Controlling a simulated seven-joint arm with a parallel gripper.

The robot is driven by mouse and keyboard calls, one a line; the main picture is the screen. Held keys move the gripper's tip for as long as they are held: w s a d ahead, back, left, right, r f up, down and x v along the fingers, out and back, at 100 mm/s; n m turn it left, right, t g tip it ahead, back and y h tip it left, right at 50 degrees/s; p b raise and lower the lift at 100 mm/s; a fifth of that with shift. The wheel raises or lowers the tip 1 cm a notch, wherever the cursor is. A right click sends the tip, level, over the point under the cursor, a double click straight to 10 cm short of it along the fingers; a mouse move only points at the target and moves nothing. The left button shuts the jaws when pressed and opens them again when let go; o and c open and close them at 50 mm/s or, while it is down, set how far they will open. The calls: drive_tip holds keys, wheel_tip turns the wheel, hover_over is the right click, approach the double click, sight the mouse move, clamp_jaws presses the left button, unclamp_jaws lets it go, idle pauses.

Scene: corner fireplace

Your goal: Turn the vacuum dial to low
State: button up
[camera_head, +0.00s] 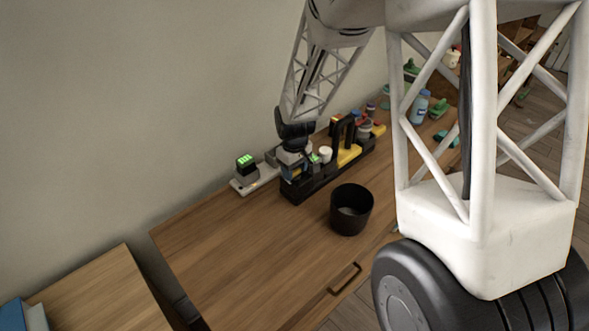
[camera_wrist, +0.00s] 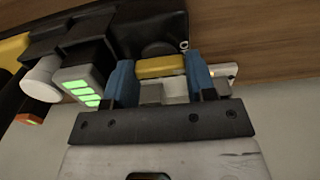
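My gripper (camera_head: 291,172) is over the left end of a black caddy (camera_head: 318,186) on the wooden counter. In the wrist view its two blue fingertips (camera_wrist: 162,76) stand apart. A yellow bar (camera_wrist: 160,66) and grey-white pieces (camera_wrist: 175,90) show between them. I cannot tell whether the fingers touch or grip the bar. No vacuum dial can be made out clearly, and the gripper hides what is beneath it in the head view. A grey block with green bars (camera_wrist: 80,88) is just left of the fingers in the wrist view.
A black round bin (camera_head: 351,210) stands in front of the caddy. A charger with green lights (camera_head: 246,166) sits on a pale strip to the left. Bottles and tools crowd the far right. The left counter (camera_head: 205,235) is clear; the wall is close behind.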

drive_tip(key=c, duration=0.3)
drive_tip(key=shift+m, duration=0.5)
drive_tip(key=m, duration=0.3)
drive_tip(key=shift+m, duration=2.4)
drive_tip(key=o, duration=0.9)
drive_tip(key=shift+o, duration=0.2)
drive_tip(key=shift+r, duration=0.2)
